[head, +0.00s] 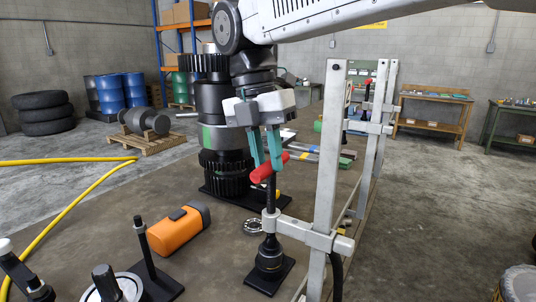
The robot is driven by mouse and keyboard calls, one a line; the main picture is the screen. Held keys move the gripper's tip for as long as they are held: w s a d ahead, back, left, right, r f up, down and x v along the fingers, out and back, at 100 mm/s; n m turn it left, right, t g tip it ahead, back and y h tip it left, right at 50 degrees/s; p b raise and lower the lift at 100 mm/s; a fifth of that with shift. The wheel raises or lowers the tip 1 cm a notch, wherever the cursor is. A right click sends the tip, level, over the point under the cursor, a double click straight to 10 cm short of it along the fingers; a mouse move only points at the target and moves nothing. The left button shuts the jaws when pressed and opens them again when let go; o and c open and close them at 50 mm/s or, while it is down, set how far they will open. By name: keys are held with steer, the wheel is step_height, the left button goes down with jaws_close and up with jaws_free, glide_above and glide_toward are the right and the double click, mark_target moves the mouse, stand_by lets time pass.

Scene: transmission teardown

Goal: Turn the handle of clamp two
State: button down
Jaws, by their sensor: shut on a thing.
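My gripper (266,162) has teal fingers and points down in the head view. It is shut on the red handle (263,174) at the top of a black clamp screw (271,192). The handle lies tilted, its left end lower. The screw passes down through a grey metal arm (306,234) fixed to an upright post (330,150). Below the arm, the screw's dark foot (270,257) stands on a black base plate (268,278). The fingers cover part of the handle. No label shows the clamp's number.
A tall black gear stack (213,115) stands close behind and left of my gripper. Further grey clamp posts (378,125) stand at the right.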

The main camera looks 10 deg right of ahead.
steer(key=c, duration=1.3)
jaws_free()
steer(key=r, duration=0.5)
steer(key=w+a+r, duration=0.1)
steer(key=r, duration=0.1)
steer(key=shift+r, duration=0.3)
